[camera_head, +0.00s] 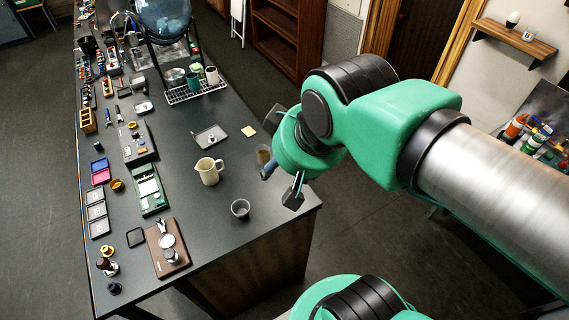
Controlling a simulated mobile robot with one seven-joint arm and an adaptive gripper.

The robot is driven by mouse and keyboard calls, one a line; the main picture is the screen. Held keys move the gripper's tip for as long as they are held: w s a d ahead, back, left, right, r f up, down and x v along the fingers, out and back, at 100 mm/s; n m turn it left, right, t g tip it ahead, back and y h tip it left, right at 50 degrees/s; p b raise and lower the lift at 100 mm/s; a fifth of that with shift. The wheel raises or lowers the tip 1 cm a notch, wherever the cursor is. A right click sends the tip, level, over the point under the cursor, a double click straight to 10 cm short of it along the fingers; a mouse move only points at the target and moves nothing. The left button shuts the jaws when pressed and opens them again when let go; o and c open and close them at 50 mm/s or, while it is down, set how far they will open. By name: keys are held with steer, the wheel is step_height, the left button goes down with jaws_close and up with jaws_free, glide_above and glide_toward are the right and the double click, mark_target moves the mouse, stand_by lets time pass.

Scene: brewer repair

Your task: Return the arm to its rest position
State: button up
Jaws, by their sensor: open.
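My gripper (281,183) is at the end of my green and grey arm, over the right edge of the dark workbench (235,125). Its dark fingers point down and stand apart, with nothing seen between them. A glass with amber content (263,155) stands on the bench just behind the gripper, partly hidden by it. Whether they touch cannot be told.
A cream pitcher (209,171) and a grey cup (240,208) stand left of my gripper. A wooden board (168,248) lies at the near left. Trays, tools and a rack of cups (196,90) fill the rest. Open floor (365,240) lies right of the bench.

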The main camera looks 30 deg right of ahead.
steer(key=shift+f, duration=0.1)
stand_by(0.3)
step_height(320, 180, down, 13)
steer(key=b, duration=1.3)
